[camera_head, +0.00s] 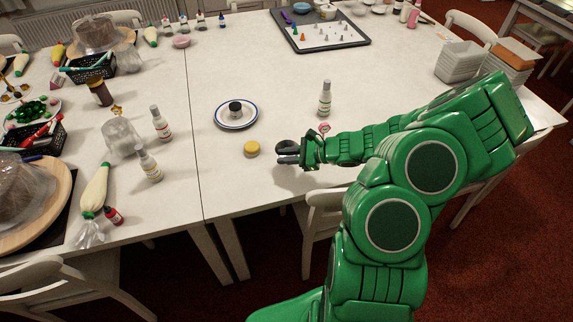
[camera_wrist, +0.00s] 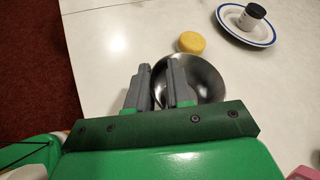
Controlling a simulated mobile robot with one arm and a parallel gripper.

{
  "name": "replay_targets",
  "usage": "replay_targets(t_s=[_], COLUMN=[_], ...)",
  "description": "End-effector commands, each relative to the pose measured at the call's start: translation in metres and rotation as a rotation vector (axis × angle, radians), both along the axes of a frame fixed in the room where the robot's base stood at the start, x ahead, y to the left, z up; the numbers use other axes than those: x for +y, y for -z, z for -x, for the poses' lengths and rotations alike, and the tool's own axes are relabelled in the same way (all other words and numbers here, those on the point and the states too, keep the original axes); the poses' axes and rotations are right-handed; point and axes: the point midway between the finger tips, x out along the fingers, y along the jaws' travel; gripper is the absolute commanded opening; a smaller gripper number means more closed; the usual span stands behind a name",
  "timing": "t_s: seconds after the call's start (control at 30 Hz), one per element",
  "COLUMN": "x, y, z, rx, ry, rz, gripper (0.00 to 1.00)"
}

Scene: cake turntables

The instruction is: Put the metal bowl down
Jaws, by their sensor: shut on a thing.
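The metal bowl (camera_wrist: 208,78) is shiny and round, its open side facing the wrist camera. My gripper (camera_wrist: 158,68) is shut on its near-left rim, with one finger inside the bowl and one outside. In the head view my gripper (camera_head: 288,152) is low over the white table's front part, right of a yellow round thing (camera_head: 251,149). The bowl is small and dark there and hard to tell from the fingers. Whether its base touches the table cannot be told.
The yellow thing (camera_wrist: 191,42) lies just beyond the bowl. A blue-rimmed plate (camera_head: 221,121) with a small dark-lidded jar (camera_head: 235,108) is behind it. A white bottle (camera_head: 325,99) stands behind my forearm. Bare tabletop (camera_head: 225,180) lies left of my gripper.

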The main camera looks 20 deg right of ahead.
Motion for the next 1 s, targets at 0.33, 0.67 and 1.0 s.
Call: replay_targets(t_s=[0.33, 0.67, 1.0], x=[0.001, 0.001, 0.001], y=[0.021, 0.042, 0.043], z=[0.0, 0.001, 0.0], rx=[0.001, 0.002, 0.0], ry=[0.0, 0.0, 0.0], rz=[-0.002, -0.002, -0.001], gripper=[0.0, 0.0, 0.29])
